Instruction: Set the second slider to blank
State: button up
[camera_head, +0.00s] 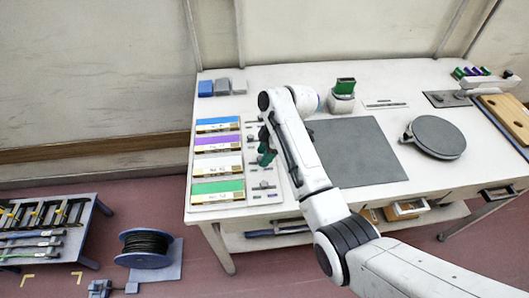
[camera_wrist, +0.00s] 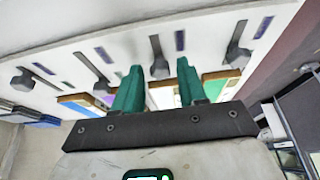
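A white slider panel (camera_head: 255,124) lies at the left of the table, beside a column of colored strips. In the wrist view it carries several grey slider knobs in slots: one at far left (camera_wrist: 24,80), one left of center (camera_wrist: 101,86), one near the middle (camera_wrist: 160,68) and one at right (camera_wrist: 238,54). My gripper (camera_wrist: 160,72) has green fingers standing apart over the panel, with the middle knob showing between their tips. Contact with it cannot be told. In the head view my gripper (camera_head: 266,152) is partly hidden by my arm. Slot markings are too small to read.
Blue (camera_head: 217,125), purple (camera_head: 217,142), white (camera_head: 217,165) and green (camera_head: 217,188) strips lie left of the panel. A dark mat (camera_head: 365,150) and round grey disc (camera_head: 438,137) lie to the right. Small blocks (camera_head: 222,87) stand behind. A cable reel (camera_head: 147,246) is on the floor.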

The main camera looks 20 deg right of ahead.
jog(key=shift+o, duration=0.6)
jog(key=v, duration=1)
jog(key=shift+d+r, duration=0.15)
jog(key=shift+r, duration=0.2)
